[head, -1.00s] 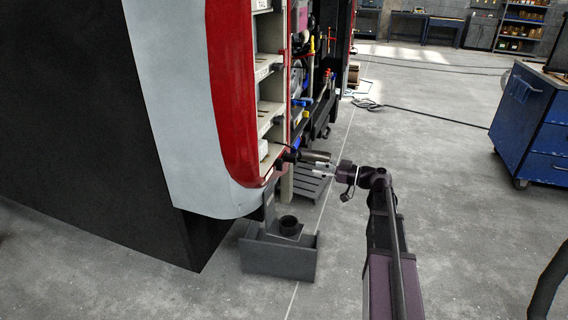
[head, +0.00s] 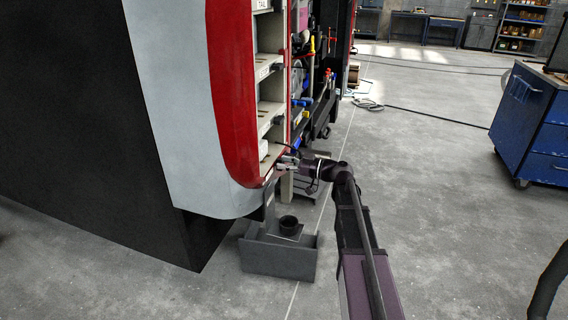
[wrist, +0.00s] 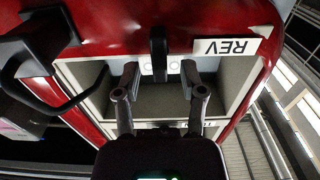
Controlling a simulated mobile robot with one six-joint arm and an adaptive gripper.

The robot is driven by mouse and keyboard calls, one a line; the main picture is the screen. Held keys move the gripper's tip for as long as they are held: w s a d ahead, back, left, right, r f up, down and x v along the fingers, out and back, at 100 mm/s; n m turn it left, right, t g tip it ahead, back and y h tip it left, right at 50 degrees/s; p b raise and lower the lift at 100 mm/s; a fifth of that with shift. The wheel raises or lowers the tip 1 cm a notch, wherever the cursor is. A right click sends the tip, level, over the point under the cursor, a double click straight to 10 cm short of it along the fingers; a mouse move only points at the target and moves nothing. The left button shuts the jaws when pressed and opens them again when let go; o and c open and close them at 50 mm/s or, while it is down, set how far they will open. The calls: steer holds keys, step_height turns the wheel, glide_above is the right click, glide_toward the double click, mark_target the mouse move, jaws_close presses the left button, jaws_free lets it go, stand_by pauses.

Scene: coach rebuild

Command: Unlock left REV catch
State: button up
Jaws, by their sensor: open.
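In the wrist view a white REV label (wrist: 227,47) sits upside down on the rim of a pale compartment in the red shell. A black upright catch (wrist: 158,52) stands at the compartment's edge, left of the label. My gripper (wrist: 159,70) is open, with one finger on each side of the catch in the picture. I see no clear contact, and the depth between fingertips and catch is hard to tell. In the head view my gripper (head: 284,163) is at the lowest compartment of the coach's open end; the catch is too small to make out there.
A black bracket with a curved cable (wrist: 70,95) is close on the left in the wrist view. In the head view a grey bin (head: 278,260) stands below the arm and a blue cabinet (head: 535,125) stands right. The floor between is mostly clear.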

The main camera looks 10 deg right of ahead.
steer(key=shift+w+a, duration=0.1)
steer(key=shift+a, duration=0.05)
jaws_close()
steer(key=shift+m, duration=0.4)
steer(key=m, duration=1.1)
steer(key=w+f+m+b, duration=0.1)
steer(key=m, duration=0.5)
steer(key=shift+d+f, duration=0.1)
steer(key=shift+d, duration=0.2)
stand_by(0.5)
